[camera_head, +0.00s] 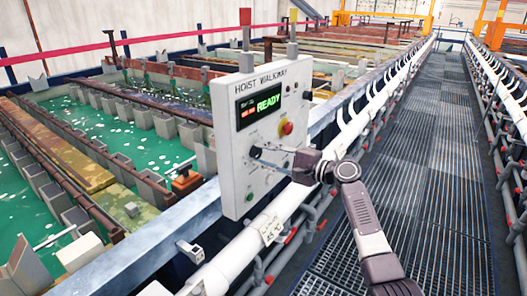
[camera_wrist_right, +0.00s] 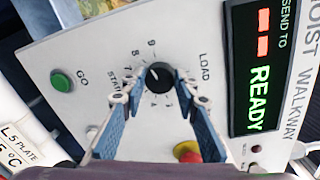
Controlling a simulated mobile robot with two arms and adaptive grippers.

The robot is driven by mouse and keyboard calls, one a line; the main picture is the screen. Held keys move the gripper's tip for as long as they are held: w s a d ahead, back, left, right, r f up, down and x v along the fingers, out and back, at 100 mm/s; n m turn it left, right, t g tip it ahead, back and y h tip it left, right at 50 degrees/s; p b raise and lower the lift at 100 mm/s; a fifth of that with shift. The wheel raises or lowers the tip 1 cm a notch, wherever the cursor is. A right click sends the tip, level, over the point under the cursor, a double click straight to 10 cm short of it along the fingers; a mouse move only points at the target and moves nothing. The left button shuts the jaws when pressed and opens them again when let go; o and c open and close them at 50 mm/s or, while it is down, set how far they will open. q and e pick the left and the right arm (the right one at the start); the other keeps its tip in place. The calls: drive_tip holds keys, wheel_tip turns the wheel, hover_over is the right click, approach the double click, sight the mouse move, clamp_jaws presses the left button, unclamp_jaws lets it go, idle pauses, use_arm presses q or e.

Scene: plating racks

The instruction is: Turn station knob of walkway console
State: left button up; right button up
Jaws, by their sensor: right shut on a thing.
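The walkway console (camera_head: 232,160) is a white upright panel headed HOIST WALKWAY, left of centre in the head view. Its station knob (camera_wrist_right: 158,77) is a round black dial ringed by numbers, and it appears small in the head view. A pale mark shows on the knob, but I cannot read its setting surely. My right gripper (camera_wrist_right: 160,80) is shut on the knob, one blue-padded fingertip on each side. In the head view the right gripper (camera_head: 262,157) reaches the panel from the right. My left gripper is out of view.
The console has a display (camera_head: 259,105) reading READY with red dashes, a red stop button (camera_head: 286,128) on yellow, and a green GO button (camera_wrist_right: 62,80). White pipes run along the walkway. Green tanks lie left; the grated walkway (camera_head: 420,150) is clear.

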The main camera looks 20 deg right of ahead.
drive_tip(key=shift+d+m+p, duration=0.1)
drive_tip(key=shift+m+p, duration=0.6)
drive_tip(key=shift+m, duration=0.8)
drive_tip(key=o, duration=1.1)
drive_tip(key=shift+o, duration=0.2)
drive_tip(key=shift+s+d, duration=0.1)
drive_tip(key=shift+d, duration=0.1)
drive_tip(key=v, duration=1.1)
drive_tip(key=shift+s+d, duration=0.2)
drive_tip(key=shift+d, duration=0.05)
drive_tip(key=shift+f, duration=0.2)
